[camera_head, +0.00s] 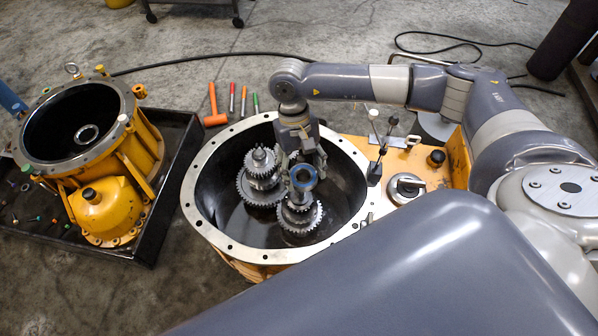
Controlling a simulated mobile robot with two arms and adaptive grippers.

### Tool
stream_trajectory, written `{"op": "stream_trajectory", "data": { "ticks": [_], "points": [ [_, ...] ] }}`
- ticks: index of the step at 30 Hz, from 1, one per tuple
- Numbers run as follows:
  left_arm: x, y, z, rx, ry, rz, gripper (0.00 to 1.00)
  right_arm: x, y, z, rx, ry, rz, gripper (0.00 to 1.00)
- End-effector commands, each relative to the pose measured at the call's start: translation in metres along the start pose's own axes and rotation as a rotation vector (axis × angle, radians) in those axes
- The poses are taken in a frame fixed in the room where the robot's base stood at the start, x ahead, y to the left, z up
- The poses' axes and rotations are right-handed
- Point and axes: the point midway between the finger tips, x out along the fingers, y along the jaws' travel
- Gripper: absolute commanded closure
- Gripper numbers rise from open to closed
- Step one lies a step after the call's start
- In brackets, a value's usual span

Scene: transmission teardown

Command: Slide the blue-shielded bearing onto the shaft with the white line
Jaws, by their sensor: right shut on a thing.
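The blue-shielded bearing (303,178) is a blue ring in my right gripper (302,160), whose fingers are shut on it. The gripper reaches down into the open round housing (207,214). The bearing is over the top of the right gear shaft (299,215); I cannot tell whether it is around the shaft end or just above it. A second gear shaft (261,178) stands to the left, its top bare. The white line is too small to make out on either shaft. My left gripper is not in view.
A yellow housing (140,150) stands in a black tray (150,240) at left, with small parts beside it. Orange, red and green tools (212,105) lie behind the round housing. Levers (383,140) rise close to its right rim.

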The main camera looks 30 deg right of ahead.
Motion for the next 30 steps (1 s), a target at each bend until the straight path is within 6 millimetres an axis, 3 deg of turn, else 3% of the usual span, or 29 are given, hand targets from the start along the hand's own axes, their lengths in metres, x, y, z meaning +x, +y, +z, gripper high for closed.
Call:
{"op": "stream_trajectory", "data": {
  "ticks": [1,9,20,30],
  "points": [
    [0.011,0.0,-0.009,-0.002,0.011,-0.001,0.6,0.017,0.001,-0.015,0.01,0.002,-0.004,0.74],
    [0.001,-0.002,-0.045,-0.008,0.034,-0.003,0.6,0.039,0.008,-0.054,0.042,-0.001,-0.022,0.74],
    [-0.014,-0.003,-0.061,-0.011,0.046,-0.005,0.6,0.048,0.011,-0.064,0.05,-0.004,-0.026,0.74],
    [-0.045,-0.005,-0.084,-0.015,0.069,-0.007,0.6,0.074,0.01,-0.071,0.051,-0.004,-0.026,0.74]
  ]
}}
